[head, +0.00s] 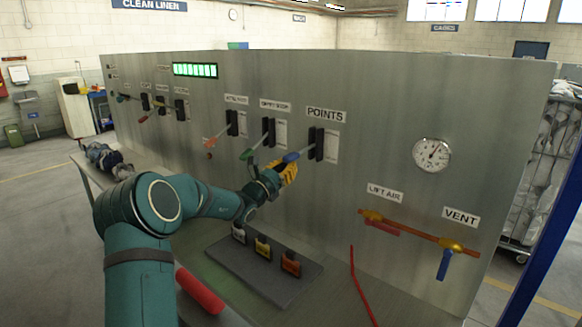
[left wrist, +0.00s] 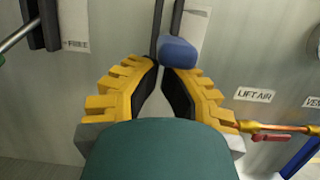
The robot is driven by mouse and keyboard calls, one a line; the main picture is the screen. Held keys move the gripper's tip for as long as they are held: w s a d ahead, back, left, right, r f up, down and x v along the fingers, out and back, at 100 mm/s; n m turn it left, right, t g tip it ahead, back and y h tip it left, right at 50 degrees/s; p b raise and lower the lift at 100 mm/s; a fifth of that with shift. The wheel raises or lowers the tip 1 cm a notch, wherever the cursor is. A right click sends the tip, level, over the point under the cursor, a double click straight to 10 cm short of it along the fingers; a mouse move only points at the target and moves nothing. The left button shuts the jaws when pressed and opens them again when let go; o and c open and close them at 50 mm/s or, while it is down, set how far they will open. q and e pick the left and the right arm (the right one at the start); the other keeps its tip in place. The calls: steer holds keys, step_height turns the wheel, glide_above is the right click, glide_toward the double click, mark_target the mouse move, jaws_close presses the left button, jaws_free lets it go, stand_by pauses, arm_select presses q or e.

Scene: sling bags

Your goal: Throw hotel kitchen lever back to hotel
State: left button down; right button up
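Three large levers stand on the grey steel panel, with red (head: 210,143), green (head: 247,154) and blue (head: 291,157) handles. The blue one is under the POINTS label (head: 326,115). The labels over the red and green levers are too small to read surely, so I cannot tell which is the hotel kitchen lever. My left gripper (head: 287,173) is just below the blue handle. In the left wrist view, the blue handle (left wrist: 180,52) is at the tips of my left gripper (left wrist: 159,69). The tips are close together; a firm hold is not clear. My right gripper is out of view.
A dark board with several small coloured-tipped pieces (head: 262,248) lies on the bench below. A red cylinder (head: 199,290) lies nearby. A pressure gauge (head: 431,155) and orange pipe with red and blue (head: 443,264) valve handles are at right. Smaller levers are at far left.

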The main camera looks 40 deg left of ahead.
mark_target(286, 155)
arm_select(q)
steer(key=shift+s+r, duration=0.2)
steer(key=shift+r, duration=2.5)
steer(key=shift+w+r, duration=0.15)
steer(key=shift+r, duration=0.55)
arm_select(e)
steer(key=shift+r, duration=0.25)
arm_select(q)
steer(key=shift+a, duration=0.1)
